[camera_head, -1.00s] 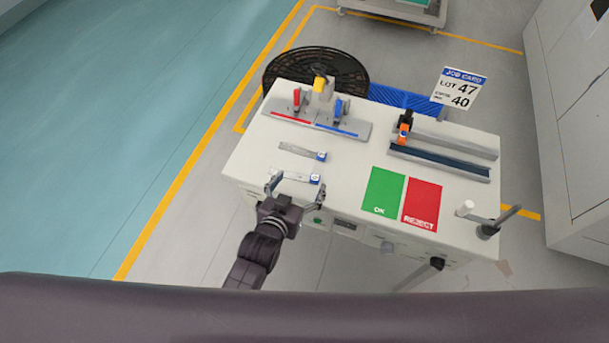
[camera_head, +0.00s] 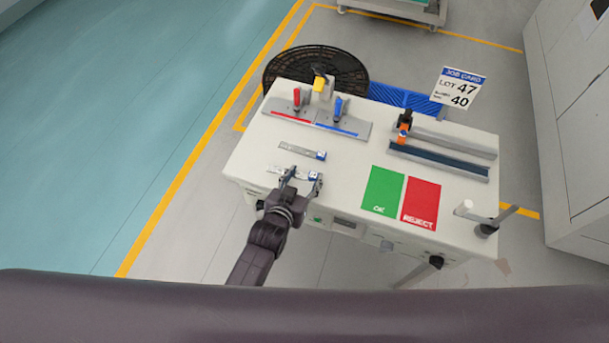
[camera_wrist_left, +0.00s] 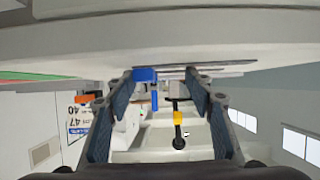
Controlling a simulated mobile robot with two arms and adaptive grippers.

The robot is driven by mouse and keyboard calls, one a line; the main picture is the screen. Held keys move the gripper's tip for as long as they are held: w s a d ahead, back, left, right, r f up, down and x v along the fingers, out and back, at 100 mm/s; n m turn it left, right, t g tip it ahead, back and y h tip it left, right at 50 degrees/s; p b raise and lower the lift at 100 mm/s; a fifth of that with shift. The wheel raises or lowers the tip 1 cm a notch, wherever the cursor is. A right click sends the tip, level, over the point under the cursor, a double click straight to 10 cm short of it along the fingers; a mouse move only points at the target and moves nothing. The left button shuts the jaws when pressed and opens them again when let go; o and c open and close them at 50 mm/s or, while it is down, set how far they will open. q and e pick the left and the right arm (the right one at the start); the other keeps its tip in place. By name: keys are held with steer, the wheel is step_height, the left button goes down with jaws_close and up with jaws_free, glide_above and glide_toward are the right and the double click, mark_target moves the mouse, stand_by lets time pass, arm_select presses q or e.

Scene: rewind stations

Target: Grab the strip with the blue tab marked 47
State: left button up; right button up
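Two thin grey strips with blue tabs lie on the white bench. The far strip (camera_head: 297,150) shows clear, its tab (camera_head: 321,156) at its right end. The near strip (camera_head: 276,171) is partly hidden by my left gripper (camera_head: 304,178). The numbers on the tabs are too small to read. My left gripper is open, its fingers apart at the near strip's right part. In the left wrist view, a blue tab (camera_wrist_left: 145,75) shows between the open fingers (camera_wrist_left: 165,82), beside the left one. I cannot tell whether they touch it. My right gripper is out of view.
A fixture with a red clamp (camera_head: 297,98) and a blue clamp (camera_head: 338,108) stands behind the strips. Green (camera_head: 383,190) and red (camera_head: 422,201) pads lie to the right. A job card (camera_head: 459,88) reads lot 47.

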arm_select(q)
steer(key=shift+s+f, duration=0.1)
steer(key=shift+f, duration=0.1)
steer(key=c, duration=1)
jaws_close()
steer(key=shift+a, duration=0.1)
steer(key=shift+r, duration=0.1)
